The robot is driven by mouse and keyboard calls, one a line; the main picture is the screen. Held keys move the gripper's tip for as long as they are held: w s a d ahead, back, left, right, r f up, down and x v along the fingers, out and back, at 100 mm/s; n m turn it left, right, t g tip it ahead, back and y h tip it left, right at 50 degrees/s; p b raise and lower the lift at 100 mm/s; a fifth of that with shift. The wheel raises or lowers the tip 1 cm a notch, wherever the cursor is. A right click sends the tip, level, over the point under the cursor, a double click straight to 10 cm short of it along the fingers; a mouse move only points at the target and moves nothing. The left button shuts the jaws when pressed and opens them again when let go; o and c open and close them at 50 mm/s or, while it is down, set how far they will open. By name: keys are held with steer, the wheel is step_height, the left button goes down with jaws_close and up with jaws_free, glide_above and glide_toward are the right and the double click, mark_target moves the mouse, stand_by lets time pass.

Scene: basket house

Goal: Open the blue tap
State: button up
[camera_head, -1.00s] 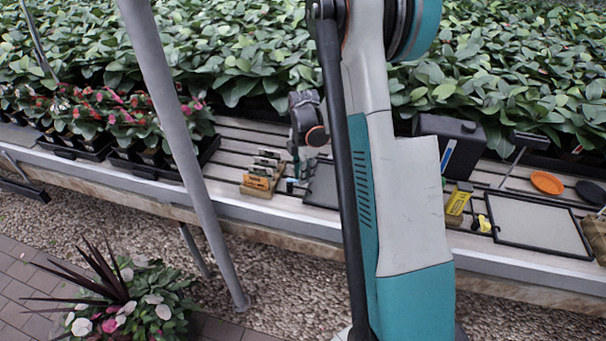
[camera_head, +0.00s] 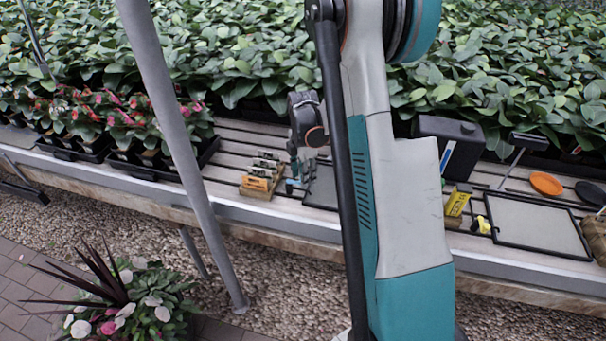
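A small blue-teal piece (camera_head: 292,185) sits on the slatted bench, just right of the orange-handled items. It may be the blue tap, but it is too small here to be sure. The end of my arm, with my gripper (camera_head: 295,168), hangs down over the bench right above this piece. The gripper is small and partly merges with what lies below it. I cannot tell whether its fingers touch the piece, or whether they are open or shut. My large grey and teal arm link hides the bench just to the right.
A wooden block with orange items (camera_head: 261,181) stands just left of the gripper. Flower trays (camera_head: 150,172) stand left. A grey post (camera_head: 180,130) crosses in front.

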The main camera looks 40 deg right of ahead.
step_height(320, 180, up, 12)
stand_by(0.5)
steer(key=shift+a, duration=0.1)
